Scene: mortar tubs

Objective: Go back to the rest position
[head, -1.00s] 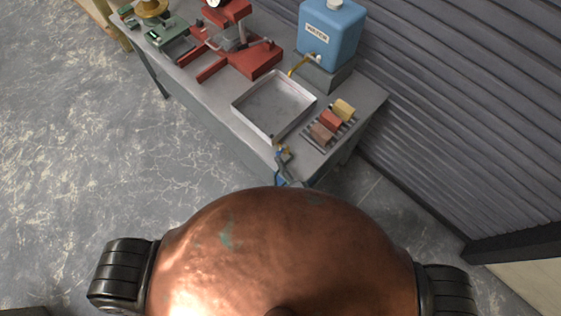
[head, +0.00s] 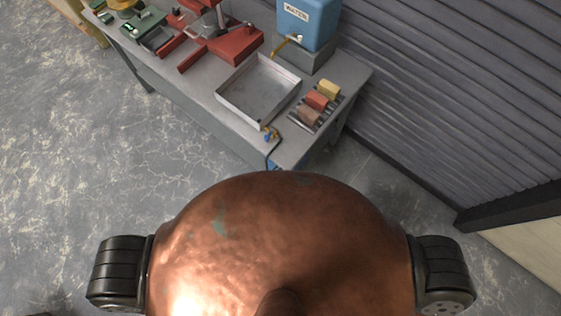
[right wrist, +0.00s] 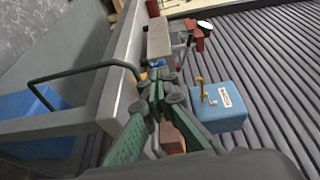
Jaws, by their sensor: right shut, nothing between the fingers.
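My right gripper (right wrist: 156,82) shows in the right wrist view as green linked fingers, closed together with nothing visible held. In that view it overlaps the end of the grey workbench, but I cannot tell its exact height or whether it touches anything. The head view shows neither gripper. My left gripper is in no view.
The grey workbench (head: 200,100) carries a shallow metal tray (head: 226,107), a rack with several coloured blocks (head: 317,103), a blue water tank (head: 307,22) and a red stand (head: 235,45). A ribbed wall (head: 430,90) stands at right. Floor (head: 70,160) at left is clear.

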